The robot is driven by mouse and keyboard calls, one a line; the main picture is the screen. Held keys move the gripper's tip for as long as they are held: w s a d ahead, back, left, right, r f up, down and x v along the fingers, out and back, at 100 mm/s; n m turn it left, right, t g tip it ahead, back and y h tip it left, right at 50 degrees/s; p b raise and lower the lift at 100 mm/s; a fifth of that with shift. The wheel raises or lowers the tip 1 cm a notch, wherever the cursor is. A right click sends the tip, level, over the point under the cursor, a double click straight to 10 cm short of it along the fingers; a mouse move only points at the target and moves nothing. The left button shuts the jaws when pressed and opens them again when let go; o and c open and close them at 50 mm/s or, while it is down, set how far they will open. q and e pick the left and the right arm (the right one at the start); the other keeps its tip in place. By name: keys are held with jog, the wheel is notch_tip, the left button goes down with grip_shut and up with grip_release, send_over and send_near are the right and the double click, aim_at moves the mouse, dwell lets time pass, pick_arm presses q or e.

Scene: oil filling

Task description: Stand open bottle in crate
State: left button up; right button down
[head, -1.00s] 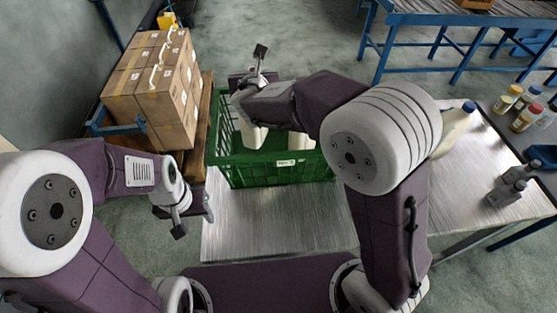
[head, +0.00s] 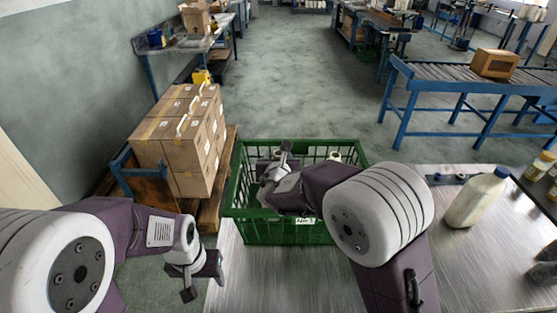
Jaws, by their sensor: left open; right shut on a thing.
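The green crate (head: 290,232) stands on the metal table in front of me. My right gripper (head: 284,162) reaches down into its left part. It is shut on what seems to be a pale bottle, mostly hidden by the gripper, arm and crate wall; whether it touches the crate floor I cannot tell. A white open bottle mouth (head: 335,156) shows near the crate's back right. A capped milky bottle with a blue lid (head: 476,200) stands upright on the table to the right. My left gripper (head: 205,282) is open and empty, left of the crate and apart from it.
Stacked cardboard boxes (head: 180,145) sit on a wooden pallet left of the crate. Small bottles (head: 540,165) stand at the right edge. A blue-legged roller conveyor (head: 450,80) is behind. The table (head: 262,275) is bare in front of the crate.

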pick_arm(q)
jog(key=shift+f, duration=0.25)
pick_arm(e)
jog(key=shift+f, duration=0.15)
pick_arm(q)
jog(key=shift+r, duration=0.15)
pick_arm(e)
jog(key=c, duration=0.7)
grip_release()
pick_arm(q)
jog(key=shift+r, duration=0.15)
pick_arm(e)
jog(key=shift+r, duration=0.25)
pick_arm(q)
jog(key=shift+r+p, duration=0.25)
jog(key=shift+p, duration=0.05)
pick_arm(e)
jog(key=v, duration=1.2)
jog(key=shift+s+f, duration=0.1)
